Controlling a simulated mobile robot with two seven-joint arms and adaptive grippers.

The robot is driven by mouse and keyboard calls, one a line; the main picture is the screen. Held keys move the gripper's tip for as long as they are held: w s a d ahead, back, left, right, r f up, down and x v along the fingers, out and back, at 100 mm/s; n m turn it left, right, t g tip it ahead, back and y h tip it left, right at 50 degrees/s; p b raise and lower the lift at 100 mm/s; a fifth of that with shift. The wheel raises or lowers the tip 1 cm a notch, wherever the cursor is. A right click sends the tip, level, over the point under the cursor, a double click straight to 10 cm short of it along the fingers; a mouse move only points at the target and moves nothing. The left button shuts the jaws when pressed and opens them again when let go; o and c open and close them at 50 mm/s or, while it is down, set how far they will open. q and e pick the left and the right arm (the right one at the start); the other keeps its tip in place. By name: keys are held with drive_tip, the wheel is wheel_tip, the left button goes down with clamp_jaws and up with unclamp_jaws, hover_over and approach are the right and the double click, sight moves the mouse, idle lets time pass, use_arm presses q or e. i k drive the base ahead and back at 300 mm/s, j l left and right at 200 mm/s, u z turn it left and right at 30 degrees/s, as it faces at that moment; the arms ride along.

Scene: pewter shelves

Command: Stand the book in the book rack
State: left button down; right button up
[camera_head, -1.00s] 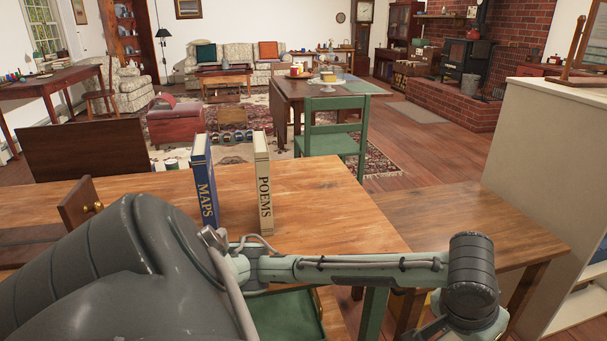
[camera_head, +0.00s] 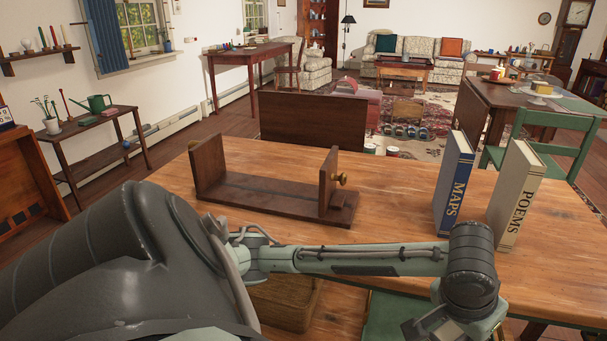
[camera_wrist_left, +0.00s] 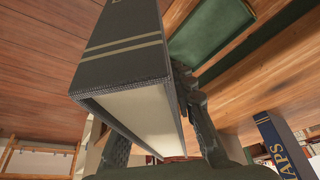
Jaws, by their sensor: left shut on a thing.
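The dark book with gold bands (camera_wrist_left: 125,58) is held in my left gripper (camera_wrist_left: 152,122), its pale page edges facing the left wrist camera. The fingers are shut on its two sides. The brown wooden book rack (camera_head: 258,199) stands on the table, with two upright end boards and a brass knob on the right one. Its space between the boards is empty. My right gripper is in neither view.
A blue MAPS book (camera_head: 454,188) and a cream POEMS book (camera_head: 516,197) stand upright on the wooden table (camera_head: 390,205), right of the rack. The tabletop between the rack and MAPS is clear. A green chair (camera_head: 556,152) stands beyond.

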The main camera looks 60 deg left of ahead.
sight(233, 185)
drive_tip(key=k+j+u, duration=0.25)
drive_tip(key=u, duration=0.15)
drive_tip(key=k+j+u, duration=0.35)
drive_tip(key=i+l, duration=0.05)
drive_tip(key=i, duration=0.05)
